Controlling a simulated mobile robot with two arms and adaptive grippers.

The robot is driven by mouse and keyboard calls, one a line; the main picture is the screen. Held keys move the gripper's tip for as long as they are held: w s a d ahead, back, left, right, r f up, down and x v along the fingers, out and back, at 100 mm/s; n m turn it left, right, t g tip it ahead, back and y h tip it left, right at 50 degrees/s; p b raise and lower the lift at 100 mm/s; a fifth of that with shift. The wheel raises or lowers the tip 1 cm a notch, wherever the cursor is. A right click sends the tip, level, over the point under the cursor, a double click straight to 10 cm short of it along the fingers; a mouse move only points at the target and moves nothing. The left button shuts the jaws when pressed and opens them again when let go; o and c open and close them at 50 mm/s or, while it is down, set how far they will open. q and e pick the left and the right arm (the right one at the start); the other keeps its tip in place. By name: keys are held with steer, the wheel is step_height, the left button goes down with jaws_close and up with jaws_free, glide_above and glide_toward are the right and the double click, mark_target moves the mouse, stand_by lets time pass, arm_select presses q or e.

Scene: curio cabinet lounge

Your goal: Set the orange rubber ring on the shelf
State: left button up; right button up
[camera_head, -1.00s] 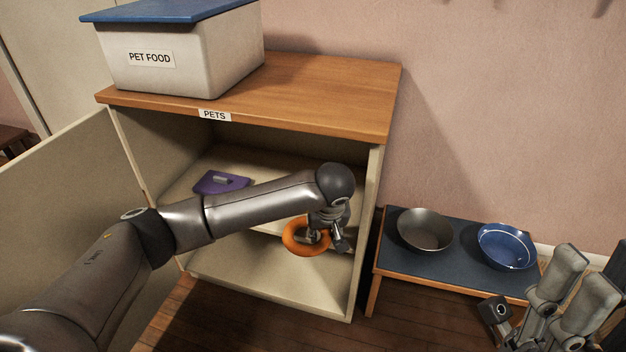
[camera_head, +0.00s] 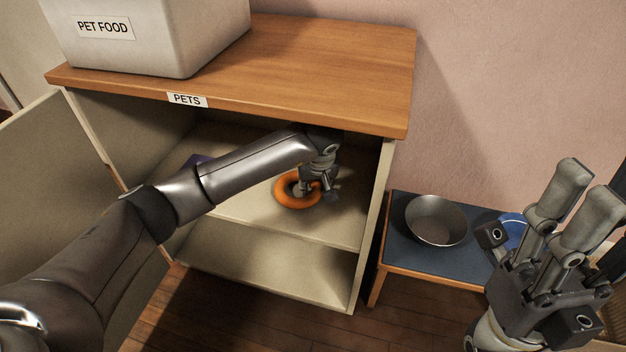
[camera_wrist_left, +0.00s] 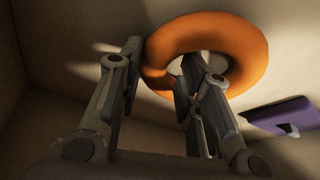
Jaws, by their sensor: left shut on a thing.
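The orange rubber ring (camera_head: 283,199) is inside the open cabinet, over the middle shelf (camera_head: 240,216). My left gripper (camera_head: 311,192) is shut on the ring's near side; the ring also shows between and beyond the fingers in the left wrist view (camera_wrist_left: 245,45). I cannot tell whether the ring touches the shelf board. My left arm crosses the cabinet opening and hides part of the shelf. My right gripper (camera_head: 577,200) is at the right of the head view, empty, with its fingers apart, in front of the low bench.
A purple item (camera_head: 197,160) lies on the shelf behind my arm. A pet food bin (camera_head: 150,35) stands on the cabinet top (camera_head: 330,65). The low bench (camera_head: 400,250) holds a metal bowl (camera_head: 437,222) and a blue bowl (camera_head: 513,230). The lower compartment (camera_head: 270,265) looks empty.

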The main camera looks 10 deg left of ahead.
arm_select(q)
steer(key=shift+s+d, duration=0.15)
steer(key=shift+f, duration=0.1)
steer(key=shift+f, duration=0.1)
steer(key=o, duration=1.1)
steer(key=shift+c, duration=0.2)
